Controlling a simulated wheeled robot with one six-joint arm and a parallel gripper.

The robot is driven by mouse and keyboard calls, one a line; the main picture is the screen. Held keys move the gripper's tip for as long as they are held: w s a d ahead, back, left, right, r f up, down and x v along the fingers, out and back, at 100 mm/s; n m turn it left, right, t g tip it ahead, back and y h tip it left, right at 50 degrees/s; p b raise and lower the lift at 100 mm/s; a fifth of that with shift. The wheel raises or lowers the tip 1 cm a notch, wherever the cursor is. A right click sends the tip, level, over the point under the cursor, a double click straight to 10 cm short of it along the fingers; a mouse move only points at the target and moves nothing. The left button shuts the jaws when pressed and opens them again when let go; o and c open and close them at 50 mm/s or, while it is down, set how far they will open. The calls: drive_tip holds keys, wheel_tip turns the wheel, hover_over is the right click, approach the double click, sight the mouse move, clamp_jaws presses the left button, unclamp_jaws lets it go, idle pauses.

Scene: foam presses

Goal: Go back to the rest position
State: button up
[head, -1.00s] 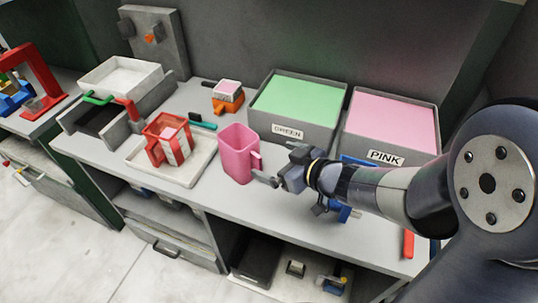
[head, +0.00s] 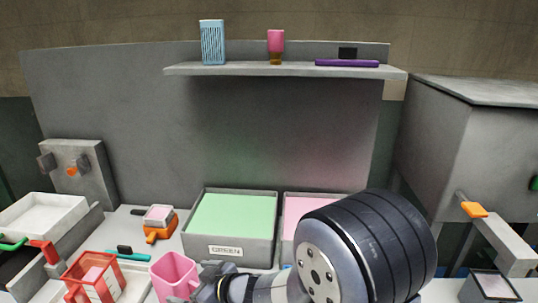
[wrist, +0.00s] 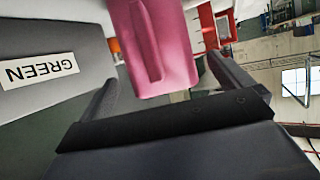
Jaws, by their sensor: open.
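My gripper (wrist: 165,90) is open in the wrist view, with its two dark fingers apart. The pink cup (wrist: 165,45) shows just beyond the fingertips, its handle facing me; whether the fingers touch it is hard to tell. In the head view the pink cup (head: 174,277) stands on the worktop at the bottom edge, cut off below. My gripper (head: 210,283) is just right of it, and my arm covers part of the bench.
The green bin (head: 238,218) and pink bin (head: 310,207) stand behind my arm. A red holder (head: 95,278) is left of the cup. A shelf (head: 285,70) with small items hangs above. A grey machine with an orange handle (head: 474,209) is at right.

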sight(188, 277)
drive_tip(key=x, duration=0.3)
drive_tip(key=shift+w+a+f+b, duration=0.15)
drive_tip(key=shift+f+b, duration=0.15)
drive_tip(key=shift+f, duration=0.15)
drive_tip(key=shift+r+p, duration=0.45)
drive_tip(key=shift+r, duration=0.7)
